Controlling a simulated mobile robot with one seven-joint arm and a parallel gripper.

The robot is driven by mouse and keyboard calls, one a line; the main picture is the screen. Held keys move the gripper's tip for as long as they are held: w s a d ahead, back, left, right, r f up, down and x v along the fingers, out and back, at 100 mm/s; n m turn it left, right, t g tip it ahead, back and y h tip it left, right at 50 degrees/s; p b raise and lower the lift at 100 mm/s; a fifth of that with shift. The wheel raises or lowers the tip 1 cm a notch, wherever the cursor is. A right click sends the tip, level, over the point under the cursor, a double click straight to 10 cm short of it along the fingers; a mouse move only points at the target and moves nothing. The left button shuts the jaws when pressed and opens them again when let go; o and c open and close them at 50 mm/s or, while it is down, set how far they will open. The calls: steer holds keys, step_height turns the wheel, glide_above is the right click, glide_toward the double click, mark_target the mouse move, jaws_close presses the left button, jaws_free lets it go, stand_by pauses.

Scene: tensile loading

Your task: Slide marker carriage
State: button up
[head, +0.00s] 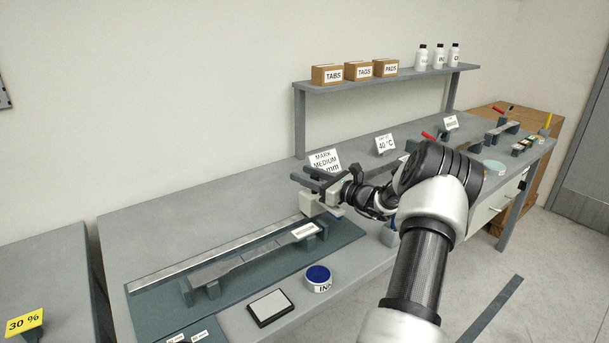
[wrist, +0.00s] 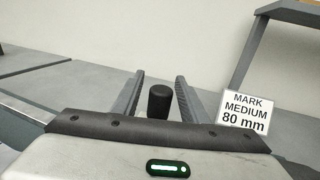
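The marker carriage (head: 309,204) is a light block at the right end of the long metal rail (head: 215,249), on a dark green base plate. Its black knob (wrist: 159,101) stands upright between my gripper's two fingers in the wrist view. My gripper (head: 300,174) is open above the carriage, its fingers pointing left and back. In the wrist view the fingers of my gripper (wrist: 160,92) show a gap on each side of the knob. A grey specimen bar (head: 240,262) with a white label lies on supports in front of the rail. My gripper partly hides the carriage in the head view.
A "MARK MEDIUM 80 mm" card (wrist: 244,110) stands close behind my gripper. A blue ink pot (head: 318,277) and an ink pad (head: 270,308) sit in front of the plate. A shelf (head: 390,79) with boxes and bottles is behind. The bench left of the plate is clear.

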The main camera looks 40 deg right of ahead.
steer(key=v, duration=1.1)
steer(key=shift+s, duration=0.25)
